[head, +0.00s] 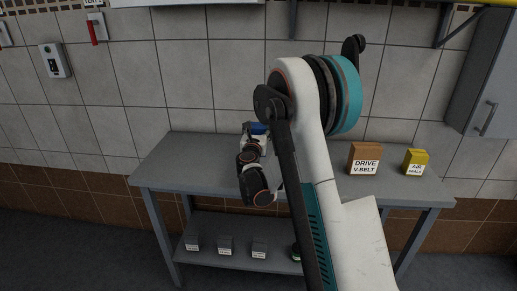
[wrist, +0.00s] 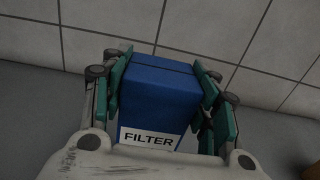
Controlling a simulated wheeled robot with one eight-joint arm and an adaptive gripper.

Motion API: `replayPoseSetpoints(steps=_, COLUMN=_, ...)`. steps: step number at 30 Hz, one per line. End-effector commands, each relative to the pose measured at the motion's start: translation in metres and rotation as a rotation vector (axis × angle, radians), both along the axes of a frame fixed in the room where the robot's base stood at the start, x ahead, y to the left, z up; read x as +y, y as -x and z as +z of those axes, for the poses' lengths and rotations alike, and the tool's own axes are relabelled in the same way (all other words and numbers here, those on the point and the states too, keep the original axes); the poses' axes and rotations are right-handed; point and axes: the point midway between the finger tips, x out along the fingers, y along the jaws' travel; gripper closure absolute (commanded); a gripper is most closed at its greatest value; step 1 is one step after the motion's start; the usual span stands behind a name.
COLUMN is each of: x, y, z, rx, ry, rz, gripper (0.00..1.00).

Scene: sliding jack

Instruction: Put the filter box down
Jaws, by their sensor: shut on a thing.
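The blue filter box (wrist: 160,85) fills the middle of the wrist view, with a white label reading FILTER on its near side. My gripper (wrist: 162,88) is shut on it, with green finger pads pressed against its left and right sides. In the head view the filter box (head: 258,128) is a small blue patch at the end of my arm, over the back left part of the grey table (head: 315,184). My gripper (head: 254,140) partly hides it there. I cannot tell whether the box touches the tabletop.
A brown DRIVE V-BELT box (head: 365,158) and a yellow AIR box (head: 416,162) stand on the table's right part. Several small dark boxes (head: 225,245) sit on the lower shelf (head: 210,225). The tiled wall (head: 170,90) rises behind. The table's left end is clear.

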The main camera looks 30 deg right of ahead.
Motion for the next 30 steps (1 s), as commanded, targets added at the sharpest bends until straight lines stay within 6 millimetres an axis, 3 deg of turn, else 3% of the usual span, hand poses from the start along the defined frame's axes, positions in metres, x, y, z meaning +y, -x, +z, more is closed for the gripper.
replayPoseSetpoints(steps=1, x=0.000, y=0.000, z=-0.009, rx=0.000, ry=0.000, rz=0.000, gripper=0.77)
replayPoseSetpoints(steps=8, x=0.000, y=0.000, z=-0.021, rx=0.000, ry=0.000, rz=0.000, gripper=0.77)
replayPoseSetpoints(steps=16, x=0.000, y=0.000, z=-0.058, rx=0.000, ry=0.000, rz=0.000, gripper=0.77)
replayPoseSetpoints(steps=27, x=0.000, y=0.000, z=-0.060, rx=0.000, ry=0.000, rz=0.000, gripper=0.77)
replayPoseSetpoints(steps=28, x=0.000, y=0.000, z=-0.061, rx=0.000, ry=0.000, rz=0.000, gripper=0.43)
replayPoseSetpoints(steps=30, x=0.000, y=0.000, z=-0.060, rx=0.000, ry=0.000, rz=0.000, gripper=0.27)
